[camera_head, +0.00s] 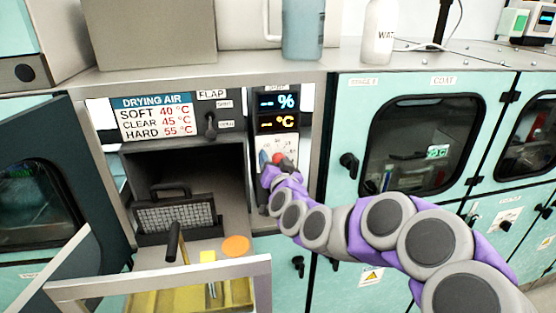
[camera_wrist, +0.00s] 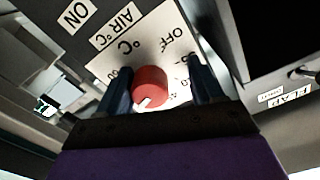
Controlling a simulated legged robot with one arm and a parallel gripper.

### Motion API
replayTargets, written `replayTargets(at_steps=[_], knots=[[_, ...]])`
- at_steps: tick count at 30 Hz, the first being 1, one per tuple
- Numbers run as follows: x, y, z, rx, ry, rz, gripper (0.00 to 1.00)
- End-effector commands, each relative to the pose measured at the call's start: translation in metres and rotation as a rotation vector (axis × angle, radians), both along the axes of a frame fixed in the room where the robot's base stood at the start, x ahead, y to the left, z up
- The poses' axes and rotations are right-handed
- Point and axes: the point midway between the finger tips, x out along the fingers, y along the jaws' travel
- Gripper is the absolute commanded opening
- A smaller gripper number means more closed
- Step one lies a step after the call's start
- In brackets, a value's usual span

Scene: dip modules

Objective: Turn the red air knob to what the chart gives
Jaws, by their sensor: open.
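The red air knob (camera_wrist: 150,88) sits on a white dial plate (camera_wrist: 140,45) marked AIR °C, with OFF at one end of its scale. A white mark on the knob points to the lower left in the wrist view; the number there is hidden by my gripper. My gripper (camera_wrist: 159,68) is open, with one dark blue finger on each side of the knob; contact cannot be told. In the head view the red knob (camera_head: 277,158) shows just above my gripper (camera_head: 271,174). The drying air chart (camera_head: 155,118) reads SOFT 40, CLEAR 45, HARD 55 °C.
The display (camera_head: 277,112) above the knob shows dashes for % and °C. A flap lever (camera_head: 210,127) is to the left, above an open dark chamber (camera_head: 185,165). A pulled-out drawer (camera_head: 160,285) holds an orange disc (camera_head: 236,246). Teal cabinet doors stand at right.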

Motion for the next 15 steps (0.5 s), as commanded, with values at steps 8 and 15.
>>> replayTargets(at_steps=[8, 15], knots=[[-0.001, -0.014, 0.001, 0.011, 0.004, 0.000, 0.54], [-0.002, -0.010, 0.001, 0.008, 0.004, 0.000, 0.31]])
